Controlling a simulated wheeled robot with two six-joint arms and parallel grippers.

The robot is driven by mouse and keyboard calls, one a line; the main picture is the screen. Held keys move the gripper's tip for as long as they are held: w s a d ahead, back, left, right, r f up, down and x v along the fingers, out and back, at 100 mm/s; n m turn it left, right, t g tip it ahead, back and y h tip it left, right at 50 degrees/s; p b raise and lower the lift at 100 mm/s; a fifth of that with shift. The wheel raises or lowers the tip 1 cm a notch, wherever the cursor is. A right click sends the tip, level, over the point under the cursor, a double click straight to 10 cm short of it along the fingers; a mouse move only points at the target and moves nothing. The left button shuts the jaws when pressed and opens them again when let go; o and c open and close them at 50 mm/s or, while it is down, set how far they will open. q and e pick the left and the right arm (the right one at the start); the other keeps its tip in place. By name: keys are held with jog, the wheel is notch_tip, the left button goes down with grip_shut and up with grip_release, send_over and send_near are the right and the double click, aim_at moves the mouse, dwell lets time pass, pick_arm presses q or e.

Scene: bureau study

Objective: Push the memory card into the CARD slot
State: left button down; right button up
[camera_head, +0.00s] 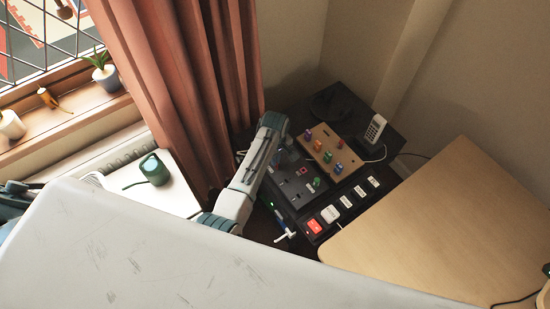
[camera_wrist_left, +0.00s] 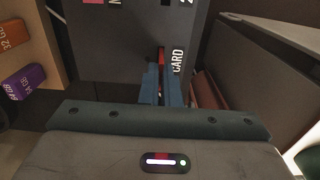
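My left gripper (camera_wrist_left: 162,84) is shut on a small red memory card (camera_wrist_left: 161,58), which shows as a narrow strip between the blue fingertips. The card is at the dark slot beside the white CARD label (camera_wrist_left: 178,60) on a dark grey box (camera_wrist_left: 120,45). I cannot tell how deep the card sits in the slot. In the head view, the dark box (camera_head: 291,191) stands on the dark desk, and my left arm reaches over its far left part; the card and fingertips are hard to make out there. My right gripper is not in view.
A wooden board (camera_head: 321,143) with several coloured blocks lies beside the box; orange (camera_wrist_left: 14,35) and purple (camera_wrist_left: 22,82) ones show in the wrist view. A phone (camera_head: 375,129), a strip with a red button (camera_head: 314,226) and a pale wooden tabletop (camera_head: 450,220) are near.

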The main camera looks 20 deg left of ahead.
pick_arm(q)
jog(key=shift+f, duration=0.55)
dwell(0.4)
jog(key=c, duration=1.6)
grip_release()
jog(key=shift+r, duration=0.1)
